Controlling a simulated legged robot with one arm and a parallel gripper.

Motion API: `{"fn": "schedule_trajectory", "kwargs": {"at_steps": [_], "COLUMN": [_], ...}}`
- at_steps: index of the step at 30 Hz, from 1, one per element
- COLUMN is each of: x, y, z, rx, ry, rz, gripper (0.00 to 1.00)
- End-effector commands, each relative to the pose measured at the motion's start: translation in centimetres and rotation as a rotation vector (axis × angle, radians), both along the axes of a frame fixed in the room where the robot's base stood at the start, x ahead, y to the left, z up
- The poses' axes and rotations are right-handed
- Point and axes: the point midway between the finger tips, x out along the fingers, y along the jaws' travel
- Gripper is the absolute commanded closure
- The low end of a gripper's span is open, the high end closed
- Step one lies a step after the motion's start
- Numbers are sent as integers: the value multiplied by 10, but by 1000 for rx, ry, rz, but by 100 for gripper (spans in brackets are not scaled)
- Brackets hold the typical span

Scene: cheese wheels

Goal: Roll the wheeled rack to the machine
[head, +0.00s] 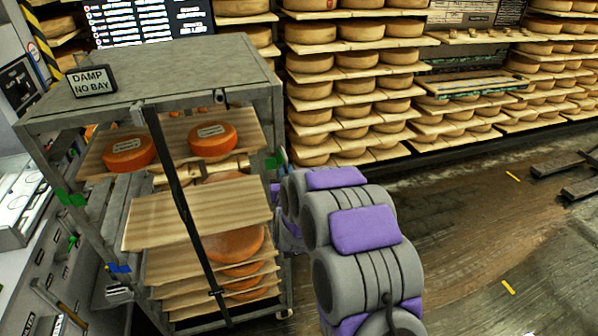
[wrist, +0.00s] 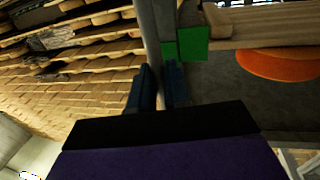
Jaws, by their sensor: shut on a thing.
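The wheeled rack (head: 160,75) is a grey metal frame at the left of the head view. It carries wooden boards, orange cheese wheels and a "DAMP NO BAY" sign (head: 92,80). A dark strap runs down its front. My gripper (wrist: 161,80) is shut on a grey upright post (wrist: 152,40) of the rack, with a blue finger on either side, beside a green tag (wrist: 193,42). In the head view my grey and purple arm reaches to the rack's right side, and the fingers are hard to make out. I cannot tell which equipment is the machine.
Tall shelves of cheese wheels (head: 350,85) line the back wall. A grey bench with a white top (head: 20,195) stands close on the rack's left. The dark wet floor (head: 480,240) is open at right, with dark low bars (head: 560,165) near the right edge.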

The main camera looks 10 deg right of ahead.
Motion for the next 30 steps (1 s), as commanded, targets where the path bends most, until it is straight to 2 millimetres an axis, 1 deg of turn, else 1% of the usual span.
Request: {"fn": "schedule_trajectory", "kwargs": {"at_steps": [1, 5, 6, 11, 17, 30], "x": [5, 6, 6, 4, 0, -1], "y": [5, -4, -6, -12, -13, -14], "z": [17, 17, 17, 12, 8, 5], "rx": [-6, 1, 3, 9, 11, 12], "ry": [-38, -39, -40, -27, -17, -11], "rz": [20, 18, 17, 13, 10, 9], "gripper": [100, 100, 81, 66, 65, 65]}}
